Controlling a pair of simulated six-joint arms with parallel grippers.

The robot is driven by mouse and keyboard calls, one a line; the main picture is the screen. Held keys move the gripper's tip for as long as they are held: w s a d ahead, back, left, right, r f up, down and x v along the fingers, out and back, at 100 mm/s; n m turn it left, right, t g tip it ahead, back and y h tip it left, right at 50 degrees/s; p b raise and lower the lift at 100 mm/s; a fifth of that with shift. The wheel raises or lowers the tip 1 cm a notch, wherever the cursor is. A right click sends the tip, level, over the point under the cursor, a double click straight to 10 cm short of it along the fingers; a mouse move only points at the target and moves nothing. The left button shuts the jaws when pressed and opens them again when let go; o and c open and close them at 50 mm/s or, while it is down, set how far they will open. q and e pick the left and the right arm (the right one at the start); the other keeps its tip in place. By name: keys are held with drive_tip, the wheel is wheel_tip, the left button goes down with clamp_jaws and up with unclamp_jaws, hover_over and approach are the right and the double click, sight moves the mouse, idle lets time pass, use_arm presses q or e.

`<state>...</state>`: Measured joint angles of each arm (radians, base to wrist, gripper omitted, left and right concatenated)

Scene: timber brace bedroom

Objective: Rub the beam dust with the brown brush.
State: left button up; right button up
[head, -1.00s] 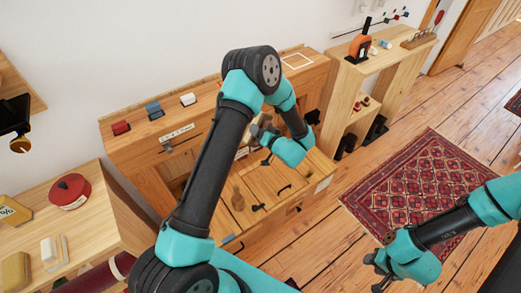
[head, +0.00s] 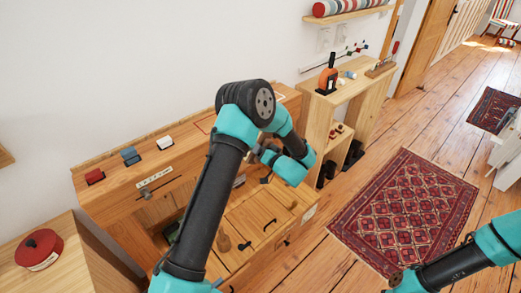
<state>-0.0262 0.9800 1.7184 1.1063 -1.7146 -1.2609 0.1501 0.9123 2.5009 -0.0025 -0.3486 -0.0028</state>
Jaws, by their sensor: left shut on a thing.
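My left gripper (head: 258,158) is over the open wooden desk, beside the back panel. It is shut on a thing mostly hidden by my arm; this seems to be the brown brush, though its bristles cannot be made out. The beam dust cannot be picked out in this view. The desk's beam-like top edge (head: 190,133) runs behind my left arm. My right arm comes in at the lower right, and its gripper is cut off by the bottom edge.
Red, blue and white blocks (head: 130,156) sit on the desk top. A shelf unit (head: 340,98) stands to the right, and a red rug (head: 405,210) lies on the floor. A red round tin (head: 39,249) is at left.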

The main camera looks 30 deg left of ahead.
use_arm(q)
drive_tip(key=shift+x, duration=2.75)
drive_tip(key=shift+x, duration=0.95)
drive_tip(key=shift+w, duration=0.1)
drive_tip(key=w, duration=0.1)
drive_tip(key=w+d, duration=0.1)
drive_tip(key=w, duration=0.1)
drive_tip(key=shift+w+d, duration=0.25)
drive_tip(key=shift+d, duration=0.05)
drive_tip(key=shift+a, duration=0.1)
